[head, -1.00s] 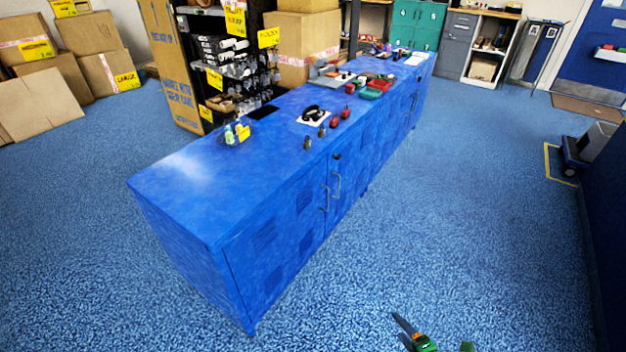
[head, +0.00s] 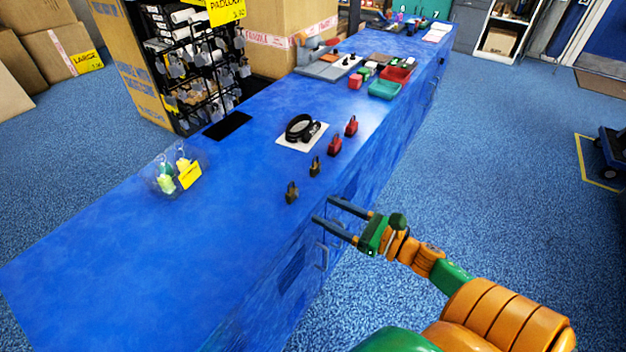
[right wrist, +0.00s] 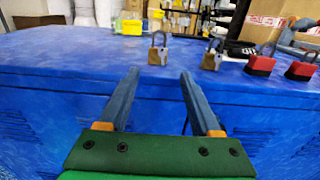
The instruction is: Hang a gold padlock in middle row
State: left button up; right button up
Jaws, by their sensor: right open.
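Two gold padlocks stand upright on the blue cabinet top near its front edge: one padlock (head: 292,194) nearest my right gripper, and a second padlock (head: 314,168) just beyond it. In the right wrist view the first (right wrist: 158,55) is straight ahead, and the second (right wrist: 211,60) is to its right. My right gripper (head: 322,208) is open and empty by the front edge, apart from the padlocks. A black wire rack (head: 213,90) with several rows of hanging items stands behind the cabinet; its rows are partly hard to tell apart. My left gripper is out of view.
Two red padlocks (head: 335,146) (head: 351,127) stand farther along the edge. A black coiled item lies on a white card (head: 290,140). A clear bin (head: 160,182) with a yellow label sits at left. Red and green trays (head: 385,89) are farther back. The near cabinet top is clear.

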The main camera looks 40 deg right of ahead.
aim_at(295, 195)
jog(key=b+x, duration=0.2)
jog(key=x, duration=0.5)
jog(key=shift+w+a, duration=0.25)
jog(key=shift+a, duration=0.05)
jog(key=shift+w+a+r, duration=0.1)
jog(key=shift+w+a, duration=0.15)
jog(key=shift+w, duration=0.35)
jog(key=shift+b, duration=0.3)
jog(key=shift+c, duration=0.2)
grip_shut()
jog(key=shift+r, duration=0.15)
jog(key=shift+s+r+p, duration=0.2)
jog(key=shift+r+p, duration=0.7)
jog(key=shift+p, duration=0.1)
jog(key=shift+d, duration=0.1)
